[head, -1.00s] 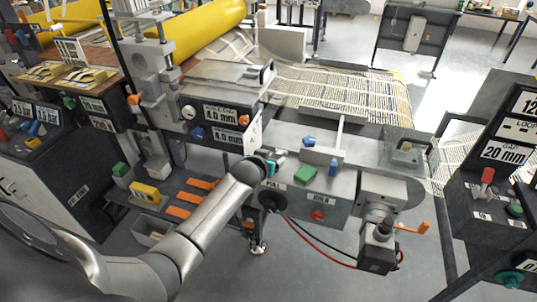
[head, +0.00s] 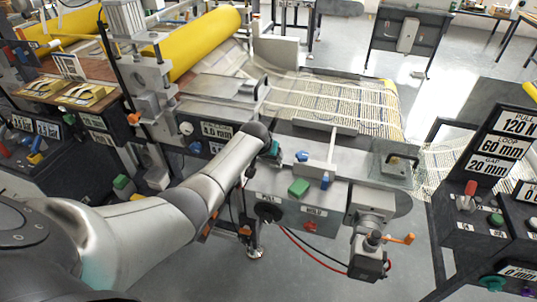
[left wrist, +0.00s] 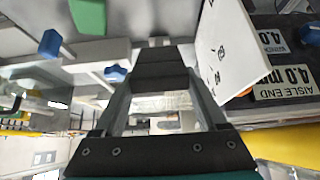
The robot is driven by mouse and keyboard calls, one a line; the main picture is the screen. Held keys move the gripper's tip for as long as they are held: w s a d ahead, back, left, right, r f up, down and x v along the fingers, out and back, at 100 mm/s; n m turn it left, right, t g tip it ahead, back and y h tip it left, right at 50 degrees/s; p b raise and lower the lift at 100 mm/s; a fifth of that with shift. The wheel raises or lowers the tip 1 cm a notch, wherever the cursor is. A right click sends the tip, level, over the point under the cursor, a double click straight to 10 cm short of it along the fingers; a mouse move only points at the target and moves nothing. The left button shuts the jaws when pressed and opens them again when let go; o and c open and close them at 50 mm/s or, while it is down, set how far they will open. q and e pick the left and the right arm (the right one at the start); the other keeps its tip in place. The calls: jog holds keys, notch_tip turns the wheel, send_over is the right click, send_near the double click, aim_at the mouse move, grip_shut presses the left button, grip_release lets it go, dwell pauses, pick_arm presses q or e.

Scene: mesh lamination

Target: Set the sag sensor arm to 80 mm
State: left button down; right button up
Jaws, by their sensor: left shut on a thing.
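My left gripper (head: 275,147) is at the near left end of the grey machine table, left of a small blue knob (head: 301,156). In the left wrist view its dark fingers (left wrist: 160,66) are closed together. The thing between them is mostly hidden; by its place it seems to be the sag sensor arm, but I cannot make out its shape. A white plate with small black marks (left wrist: 226,48) stands close to the right of the fingers, with an orange part at its lower edge. I cannot read the plate's marks. My right gripper is not in view.
A green block (head: 299,187) and a blue knob (head: 325,181) sit on the table's near side. A crank with an orange handle (head: 399,239) sticks out at the right.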

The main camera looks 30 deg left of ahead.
pick_arm(q)
jog(key=shift+w+a+r, duration=0.15)
jog(key=shift+w+r, duration=0.45)
jog(key=shift+w, duration=0.1)
jog(key=shift+c, duration=1.4)
grip_release()
jog(key=shift+o, duration=1.4)
jog(key=shift+f, duration=0.15)
jog(key=shift+s, duration=0.1)
jog(key=shift+s, duration=0.1)
